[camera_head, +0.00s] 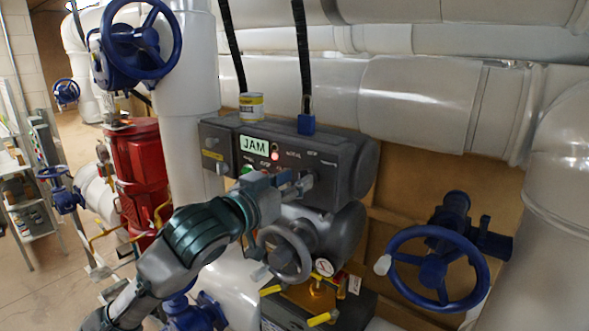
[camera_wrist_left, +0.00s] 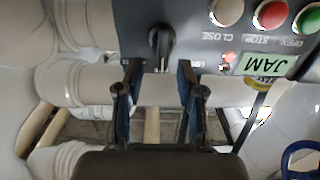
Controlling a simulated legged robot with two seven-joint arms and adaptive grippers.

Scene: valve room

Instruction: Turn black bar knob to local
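The dark control box (camera_head: 335,160) has a lit JAM display (camera_head: 254,144) on its front face. The black bar knob (camera_wrist_left: 161,47) is on this face in the wrist view, which shows the panel upside down. Its bar looks roughly upright in that picture. My left gripper (camera_head: 288,184) is in front of the lower part of the panel, and in the head view it hides the knob or makes it hard to pick out. In the wrist view the left gripper (camera_wrist_left: 158,72) is open, with its fingertips apart and the knob just beyond the gap. My right gripper is not in view.
White, red and green buttons (camera_wrist_left: 270,15) sit beside the knob. A grey handwheel (camera_head: 285,252) is just below my left gripper. A blue handwheel (camera_head: 433,268) stands at right. A can (camera_head: 251,107) and a blue padlock (camera_head: 306,124) are at the box's top.

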